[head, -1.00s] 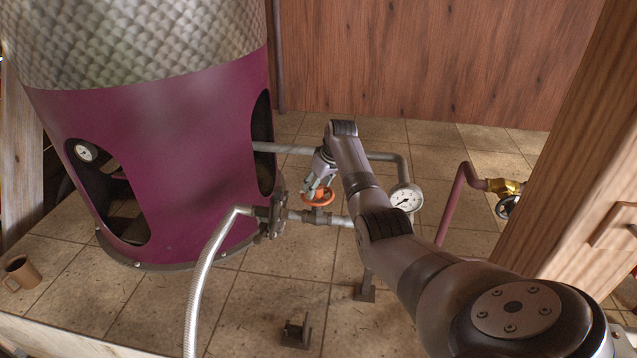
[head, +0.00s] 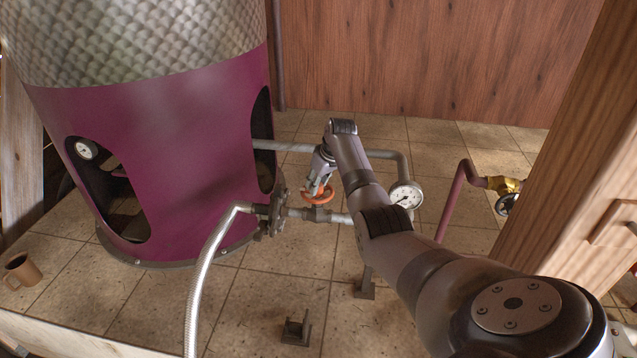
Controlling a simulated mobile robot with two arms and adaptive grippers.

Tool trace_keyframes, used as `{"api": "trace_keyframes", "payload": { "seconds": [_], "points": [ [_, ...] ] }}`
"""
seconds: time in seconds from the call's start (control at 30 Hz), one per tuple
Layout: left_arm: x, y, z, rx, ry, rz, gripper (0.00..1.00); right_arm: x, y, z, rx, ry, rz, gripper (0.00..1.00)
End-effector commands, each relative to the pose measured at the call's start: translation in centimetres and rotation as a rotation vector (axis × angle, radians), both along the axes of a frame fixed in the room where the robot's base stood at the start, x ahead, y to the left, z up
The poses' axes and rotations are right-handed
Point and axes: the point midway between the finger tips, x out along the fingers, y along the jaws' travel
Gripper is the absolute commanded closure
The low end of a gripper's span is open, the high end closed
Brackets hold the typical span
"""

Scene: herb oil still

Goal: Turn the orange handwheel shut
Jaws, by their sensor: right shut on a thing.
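The orange handwheel (head: 319,196) sits on a valve in the grey pipe (head: 316,214) to the right of the purple still. My right gripper (head: 317,187) comes down on it from above and is shut on its rim. Part of the wheel is hidden behind the fingers. My right arm reaches in from the lower right. My left gripper is not in the head view.
The purple still (head: 170,150) stands at the left, with a flexible metal hose (head: 203,275) in front. A round gauge (head: 405,196) is close beside my arm. A brass valve (head: 503,186) and a wooden post (head: 570,150) are at the right. A mug (head: 22,271) stands at lower left.

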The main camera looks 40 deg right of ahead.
Motion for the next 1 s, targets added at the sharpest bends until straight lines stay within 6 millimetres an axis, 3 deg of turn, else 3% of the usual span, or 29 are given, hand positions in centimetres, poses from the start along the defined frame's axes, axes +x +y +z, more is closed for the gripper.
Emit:
{"api": "trace_keyframes", "payload": {
  "seconds": [0.47,1.0],
  "points": [
    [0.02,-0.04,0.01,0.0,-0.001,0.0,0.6,-0.03,0.05,-0.03,-0.001,0.001,-0.072,0.99],
    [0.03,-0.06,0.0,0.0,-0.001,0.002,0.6,0.18,0.35,0.04,-0.001,0.0,-0.524,0.99]
  ]
}}
